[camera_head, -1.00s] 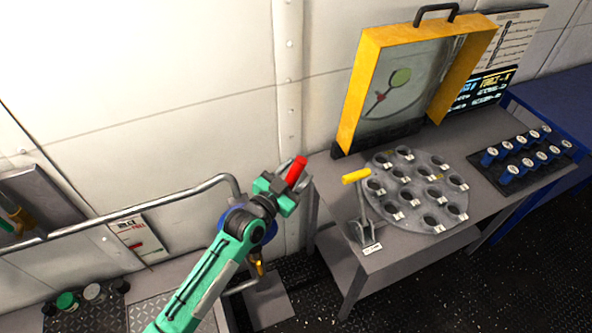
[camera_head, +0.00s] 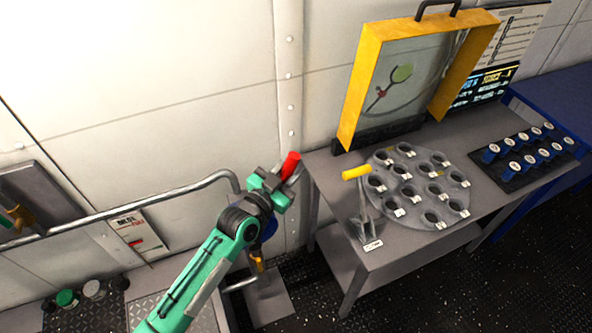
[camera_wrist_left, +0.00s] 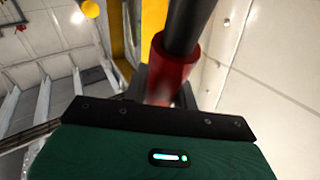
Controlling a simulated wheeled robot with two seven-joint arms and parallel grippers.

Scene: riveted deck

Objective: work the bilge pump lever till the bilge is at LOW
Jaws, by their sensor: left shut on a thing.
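The bilge pump lever shows as a red grip (camera_head: 291,164) at the middle of the head view, near the wall. In the left wrist view the red grip (camera_wrist_left: 172,72) sits around a dark rod. My left gripper (camera_head: 280,181) is shut on this red grip. My arm hides the lower part of the lever and its pivot. A white bilge gauge plate (camera_head: 138,237) with red marks is on the wall at lower left; its reading is too small to tell. My right gripper is not in view.
A bent grey rail (camera_head: 130,207) runs along the wall behind my arm. To the right, a grey table (camera_head: 385,255) carries a yellow-handled lever (camera_head: 356,173), a round plate with holes (camera_head: 418,188), a yellow-framed case (camera_head: 362,80) and a rack of blue pegs (camera_head: 520,160).

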